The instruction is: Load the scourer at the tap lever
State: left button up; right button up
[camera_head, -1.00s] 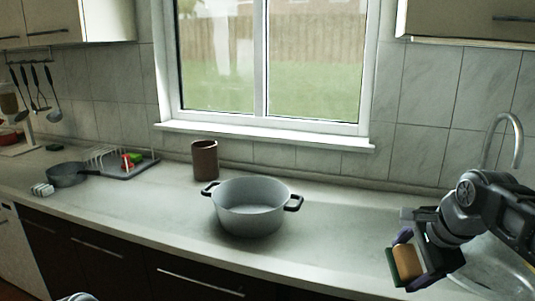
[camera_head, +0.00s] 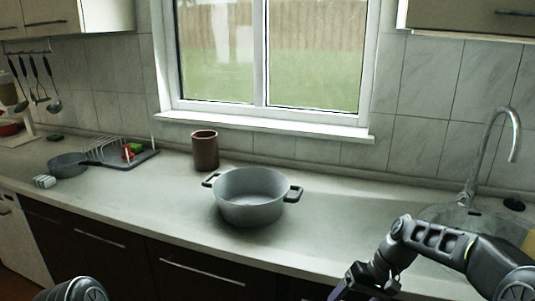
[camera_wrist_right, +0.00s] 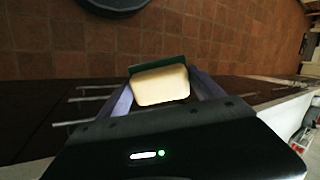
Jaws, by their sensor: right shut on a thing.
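The scourer (camera_wrist_right: 161,86), a cream sponge block with a dark green layer, sits between the two fingers of my right gripper (camera_wrist_right: 160,90) in the right wrist view. The gripper is shut on it, over the brown tiled floor in that view. In the head view my right gripper (camera_head: 352,284) is at the bottom edge, in front of the counter, and the scourer cannot be seen there. The tap (camera_head: 490,150) stands at the right behind the sink. Its lever is too small to make out clearly. My left gripper is out of view.
A grey two-handled pot (camera_head: 249,199) stands mid-counter, with a brown cup (camera_head: 205,151) behind it. A dish rack (camera_head: 120,156) and a pan (camera_head: 67,165) are at the left. The sink (camera_head: 436,214) is at the right. The counter between pot and sink is clear.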

aim_at(466, 189)
jog(key=l+z, duration=0.1)
jog(key=z, duration=0.25)
jog(key=i+l+z, duration=0.1)
jog(key=z, duration=0.25)
jog(key=i+l+z, duration=0.1)
jog(key=z, duration=0.25)
